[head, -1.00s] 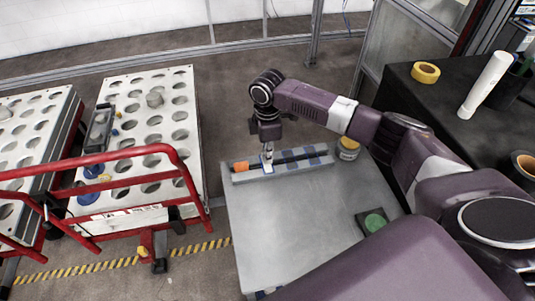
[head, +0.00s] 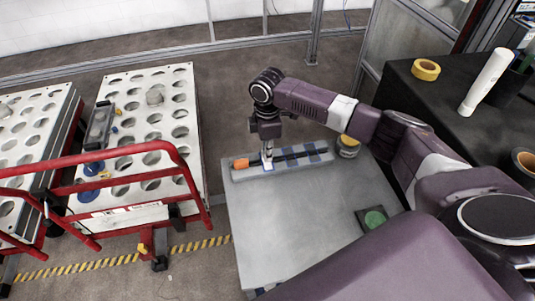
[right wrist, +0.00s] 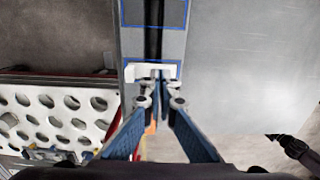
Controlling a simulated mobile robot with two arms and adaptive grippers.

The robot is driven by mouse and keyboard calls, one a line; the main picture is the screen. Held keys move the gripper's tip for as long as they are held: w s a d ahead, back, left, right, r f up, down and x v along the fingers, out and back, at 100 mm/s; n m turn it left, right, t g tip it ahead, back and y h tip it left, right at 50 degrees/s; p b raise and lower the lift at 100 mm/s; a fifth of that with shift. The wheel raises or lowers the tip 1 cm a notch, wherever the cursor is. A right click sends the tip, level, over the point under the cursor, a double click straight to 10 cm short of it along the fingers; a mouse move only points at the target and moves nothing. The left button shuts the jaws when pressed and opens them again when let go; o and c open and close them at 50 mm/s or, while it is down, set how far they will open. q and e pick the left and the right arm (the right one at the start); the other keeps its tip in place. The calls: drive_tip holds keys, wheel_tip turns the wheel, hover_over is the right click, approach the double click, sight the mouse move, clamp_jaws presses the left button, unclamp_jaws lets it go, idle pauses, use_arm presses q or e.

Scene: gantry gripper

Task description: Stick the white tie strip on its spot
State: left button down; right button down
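The white tie strip (right wrist: 150,72) lies crosswise over the black cable on the grey rail, within or beside a blue outlined spot; it also shows small in the head view (head: 267,165). My right gripper (right wrist: 161,90) points down at the rail, its two blue fingers drawn close together at the strip's near edge. It appears to pinch the strip, though its tips partly hide the contact. In the head view, the right gripper (head: 267,152) stands over the left part of the rail (head: 300,166). My left gripper is not in view.
An orange block (head: 241,164) sits at the rail's left end. A yellow-labelled jar (head: 348,146) stands at its right end. A green disc on a dark square (head: 374,219) lies on the grey table (head: 275,225). The table's middle is clear. A red-railed cart (head: 150,150) stands left.

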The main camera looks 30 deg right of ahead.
drive_tip(key=shift+f, duration=0.2)
idle(0.4)
drive_tip(key=shift+f+b, duration=0.4)
drive_tip(key=shift+f, duration=0.4)
drive_tip(key=shift+r, duration=0.15)
wheel_tip(320, 180, up, 7)
drive_tip(key=p, duration=0.8)
drive_tip(key=shift+f, duration=0.2)
